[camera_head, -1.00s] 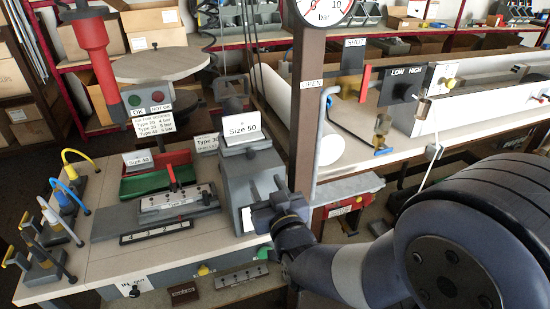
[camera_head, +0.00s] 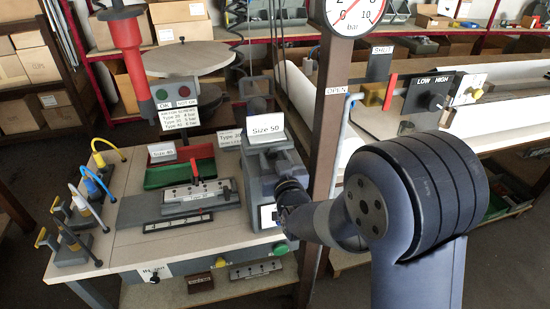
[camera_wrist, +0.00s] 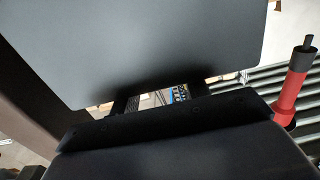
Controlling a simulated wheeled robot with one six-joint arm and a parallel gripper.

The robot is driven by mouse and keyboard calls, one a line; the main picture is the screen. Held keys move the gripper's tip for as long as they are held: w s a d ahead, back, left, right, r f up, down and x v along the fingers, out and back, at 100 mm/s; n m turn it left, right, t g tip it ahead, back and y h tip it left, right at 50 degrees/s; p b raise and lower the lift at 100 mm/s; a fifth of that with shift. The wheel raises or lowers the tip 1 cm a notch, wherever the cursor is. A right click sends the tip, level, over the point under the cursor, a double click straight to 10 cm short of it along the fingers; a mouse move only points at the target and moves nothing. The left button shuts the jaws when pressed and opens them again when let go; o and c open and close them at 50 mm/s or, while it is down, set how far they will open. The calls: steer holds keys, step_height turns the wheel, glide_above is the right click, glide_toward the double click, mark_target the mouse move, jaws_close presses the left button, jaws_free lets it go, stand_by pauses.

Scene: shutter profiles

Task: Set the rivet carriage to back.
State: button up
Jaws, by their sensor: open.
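My gripper (camera_head: 284,205) is at the right front side of the grey block; contact cannot be told. The fingers are small and partly hidden.
A red and green tray (camera_head: 180,172) lies behind the fixture. A brown post (camera_head: 325,120) with a pressure gauge (camera_head: 350,12) stands close to my arm. Coloured hooked clamps (camera_head: 95,185) line the left bench edge. A red-handled tool (camera_wrist: 292,90) shows in the wrist view.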

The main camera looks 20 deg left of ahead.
jaws_close()
stand_by(0.4)
